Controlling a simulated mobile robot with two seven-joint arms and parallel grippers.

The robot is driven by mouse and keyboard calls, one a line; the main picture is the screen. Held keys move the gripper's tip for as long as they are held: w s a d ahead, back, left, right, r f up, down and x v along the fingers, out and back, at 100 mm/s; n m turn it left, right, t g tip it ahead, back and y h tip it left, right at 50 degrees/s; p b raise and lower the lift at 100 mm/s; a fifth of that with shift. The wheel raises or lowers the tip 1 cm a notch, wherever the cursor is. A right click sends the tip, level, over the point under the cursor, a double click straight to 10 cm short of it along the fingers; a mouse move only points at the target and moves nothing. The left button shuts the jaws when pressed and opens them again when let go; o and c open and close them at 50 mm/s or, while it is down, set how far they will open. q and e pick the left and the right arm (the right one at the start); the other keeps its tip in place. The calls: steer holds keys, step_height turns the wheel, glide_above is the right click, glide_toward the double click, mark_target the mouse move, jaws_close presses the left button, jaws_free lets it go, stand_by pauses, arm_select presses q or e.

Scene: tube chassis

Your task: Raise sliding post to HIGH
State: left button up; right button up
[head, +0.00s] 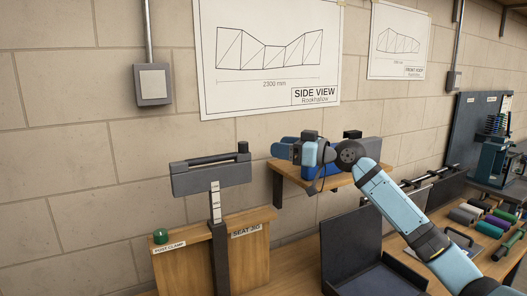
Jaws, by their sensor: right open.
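The sliding post (219,255) is a dark upright bar with a white marked scale (215,203) on its upper part. It carries a wide grey head (210,176) with a dark bar along its top. The post stands at a wooden board (250,262) labelled SEAT JIG. A green knob (160,236) sits on the board's left top, above a POST CLAMP label. My right gripper (298,152) is open, to the right of the grey head and apart from it, in front of the wall shelf. Its fingertips are small and hard to make out. The scale's markings are unreadable. My left gripper is out of view.
A wooden shelf (288,174) holds blue items behind my right gripper. A dark open tray (350,245) stands on the bench below. Several coloured rolls (480,220) and a rack lie at the right. The space left of the post is clear.

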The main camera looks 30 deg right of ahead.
steer(key=shift+v, duration=1.4)
steer(key=s+a+f+m+g+h+p, duration=0.15)
steer(key=a+f, duration=0.25)
steer(key=f, duration=0.7)
steer(key=s+a+f+h+p, duration=0.1)
steer(key=s+a+f, duration=0.2)
steer(key=f, duration=0.8)
steer(key=s+a+f+m+h+p, duration=0.15)
steer(key=a+f, duration=0.25)
steer(key=f, duration=0.7)
steer(key=s+a+f+h+p, duration=0.1)
steer(key=s+a+f, duration=0.3)
steer(key=s, duration=0.4)
steer(key=s+a+f+g+p, duration=0.1)
steer(key=s+a+f, duration=0.4)
steer(key=s, duration=0.3)
steer(key=s+a+f+g+h+p, duration=0.1)
steer(key=s+a+f, duration=0.3)
steer(key=s+f, duration=0.2)
steer(key=shift+s+a+m+g+h+p, duration=0.15)
steer(key=shift+s+p, duration=0.05)
steer(key=shift+s, duration=0.4)
steer(key=shift+s+a+m+g+h+p, duration=0.1)
steer(key=shift+s+a+m+h+p, duration=0.05)
steer(key=shift+s, duration=0.45)
steer(key=shift+s+a+f, duration=0.1)
steer(key=shift+s, duration=0.05)
